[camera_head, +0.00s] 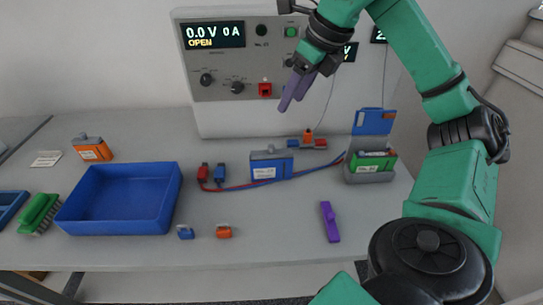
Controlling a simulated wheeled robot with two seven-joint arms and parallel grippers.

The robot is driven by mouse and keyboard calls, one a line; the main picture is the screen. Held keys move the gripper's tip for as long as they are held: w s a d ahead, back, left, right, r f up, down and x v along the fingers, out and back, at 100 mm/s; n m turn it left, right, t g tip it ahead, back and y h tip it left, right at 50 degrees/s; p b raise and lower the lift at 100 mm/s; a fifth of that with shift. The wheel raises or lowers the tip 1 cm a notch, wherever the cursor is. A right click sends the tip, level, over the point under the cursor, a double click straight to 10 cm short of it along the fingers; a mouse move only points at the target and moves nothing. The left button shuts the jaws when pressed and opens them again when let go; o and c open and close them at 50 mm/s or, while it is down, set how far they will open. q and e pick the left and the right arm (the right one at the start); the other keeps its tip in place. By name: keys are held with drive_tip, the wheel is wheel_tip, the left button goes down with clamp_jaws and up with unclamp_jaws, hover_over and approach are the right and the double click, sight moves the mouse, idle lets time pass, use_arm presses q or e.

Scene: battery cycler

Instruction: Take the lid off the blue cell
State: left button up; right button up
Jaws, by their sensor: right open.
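The blue cell (271,170) stands upright near the middle of the table. It has a white label and a grey piece on top, which looks like its lid (270,154). My right gripper (291,97), with purple fingers, is open and empty. It is raised in front of the grey cycler panel, above and slightly right of the blue cell in the picture, apart from it. My left gripper does not show.
A blue tray (78,228) and green brush (38,210) are at left, an orange cell (92,150) behind. Red and blue leads (238,187) run beside the cell to a grey holder (370,177) with a raised blue cover. A purple tool (330,222) lies in front.

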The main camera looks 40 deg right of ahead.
wheel_tip(320, 180, down, 3)
drive_tip(key=b, duration=0.1)
approach(272, 146)
drive_tip(key=x, duration=0.9)
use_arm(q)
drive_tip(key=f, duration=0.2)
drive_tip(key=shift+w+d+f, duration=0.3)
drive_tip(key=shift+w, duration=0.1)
use_arm(e)
drive_tip(key=shift+a+r, duration=0.1)
clamp_jaws()
